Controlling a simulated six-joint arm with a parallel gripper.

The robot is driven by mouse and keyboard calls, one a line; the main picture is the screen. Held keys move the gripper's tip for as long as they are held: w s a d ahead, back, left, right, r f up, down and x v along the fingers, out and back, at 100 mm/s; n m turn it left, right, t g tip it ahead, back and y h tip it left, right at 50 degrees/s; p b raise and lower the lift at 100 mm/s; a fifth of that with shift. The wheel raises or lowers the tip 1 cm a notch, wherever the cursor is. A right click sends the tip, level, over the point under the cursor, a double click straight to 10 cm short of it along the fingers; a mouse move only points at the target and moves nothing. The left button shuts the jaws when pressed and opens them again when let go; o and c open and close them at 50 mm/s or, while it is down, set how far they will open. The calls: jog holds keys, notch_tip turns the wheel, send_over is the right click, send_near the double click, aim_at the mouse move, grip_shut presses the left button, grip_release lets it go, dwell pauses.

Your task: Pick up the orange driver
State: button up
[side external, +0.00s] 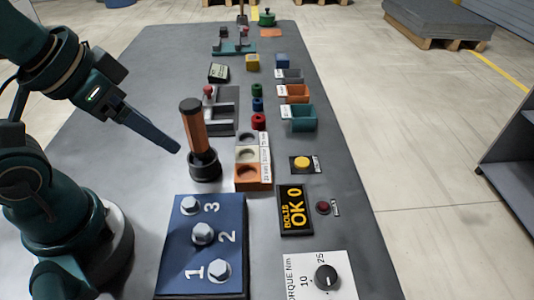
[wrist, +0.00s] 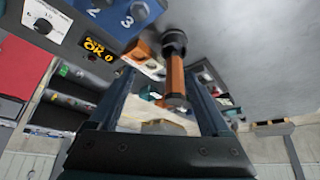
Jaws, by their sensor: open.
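The orange driver (side external: 194,128) has an orange body and a black end, and stands upright in a round black holder (side external: 205,166) on the grey bench. My gripper (side external: 178,150) is to the left of the driver in the side view, tilted downward, with a small visible gap to it. In the wrist view, the driver (wrist: 176,77) appears between the two spread fingers of my gripper (wrist: 160,78), nearer the right one. My gripper is open and holds nothing. The driver's lower end is hidden in the holder.
A blue block with numbered bolts (side external: 203,245) is in front of the holder. A display reading "BOLTS OK 0" (side external: 295,210) and a yellow button (side external: 302,163) are farther right. Bare bench lies behind left.

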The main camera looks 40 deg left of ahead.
notch_tip(320, 180, up, 5)
jog(key=g, duration=0.3)
send_near(197, 125)
jog(key=r, duration=0.1)
jog(key=shift+w+a+f+g, duration=0.1)
jog(key=shift+w+a+g, duration=0.15)
jog(key=shift+w+a, duration=0.25)
jog(key=shift+w+a+f+g, duration=0.1)
jog(key=shift+w+a+g, duration=0.2)
jog(key=shift+w, duration=0.35)
jog(key=shift+w+a+f, duration=0.1)
jog(key=shift+w+f, duration=0.05)
notch_tip(197, 125, down, 5)
jog(key=shift+f, duration=0.2)
jog(key=shift+w+f, duration=0.15)
jog(key=shift+f, duration=1.4)
jog(key=shift+w+f, duration=0.1)
jog(key=shift+f, duration=1.45)
grip_shut()
